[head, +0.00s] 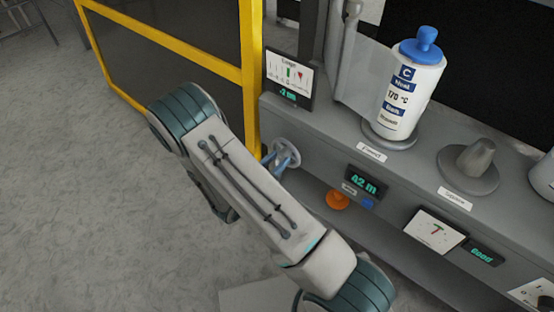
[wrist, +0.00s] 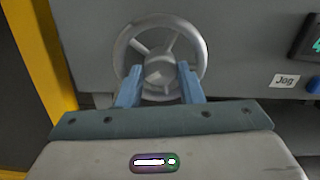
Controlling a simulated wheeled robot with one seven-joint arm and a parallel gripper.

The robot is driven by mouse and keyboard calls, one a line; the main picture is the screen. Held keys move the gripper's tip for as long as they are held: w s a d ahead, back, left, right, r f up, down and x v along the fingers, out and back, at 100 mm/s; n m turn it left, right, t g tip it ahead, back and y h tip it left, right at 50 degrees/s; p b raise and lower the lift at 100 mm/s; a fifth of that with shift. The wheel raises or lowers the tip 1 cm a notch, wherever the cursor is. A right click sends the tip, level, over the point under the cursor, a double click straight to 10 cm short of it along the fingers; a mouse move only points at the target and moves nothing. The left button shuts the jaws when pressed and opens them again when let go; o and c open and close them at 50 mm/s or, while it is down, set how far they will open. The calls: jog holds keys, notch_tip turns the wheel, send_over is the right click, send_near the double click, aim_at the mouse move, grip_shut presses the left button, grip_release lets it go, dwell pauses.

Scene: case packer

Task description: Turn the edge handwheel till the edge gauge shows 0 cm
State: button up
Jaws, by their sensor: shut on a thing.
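The edge handwheel (head: 286,152) is a small grey spoked wheel on the front of the grey machine, beside the yellow frame. It fills the upper middle of the wrist view (wrist: 160,68), facing me. My gripper (wrist: 160,88) has its blue fingers on both sides of the wheel's hub, shut on it. In the head view my gripper (head: 275,161) is partly hidden behind my arm. The edge gauge (head: 290,72) is a dark-framed panel above the wheel, with a white dial, green and red marks and a green readout that looks like 4 with a possible minus sign; its digits are small and blurred.
A yellow guard frame (head: 252,80) stands close left of the wheel. Right of it are a 42 m display (head: 366,182), an orange knob (head: 338,200) and a blue button (head: 368,204). A white bottle (head: 410,95) with a blue cap stands on the ledge.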

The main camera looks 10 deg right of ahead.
jog(key=n+p, duration=0.3)
jog(key=shift+r, duration=0.2)
jog(key=n+p, duration=0.4)
jog(key=n, duration=0.1)
jog(key=n+p, duration=0.2)
jog(key=n, duration=0.3)
jog(key=shift+f+n+p, duration=0.15)
jog(key=shift+n+p, duration=0.25)
jog(key=shift+f+n+p, duration=0.1)
jog(key=shift+n+p, duration=0.5)
jog(key=shift+n, duration=1.2)
jog(key=o, duration=1)
jog(key=shift+c, duration=0.2)
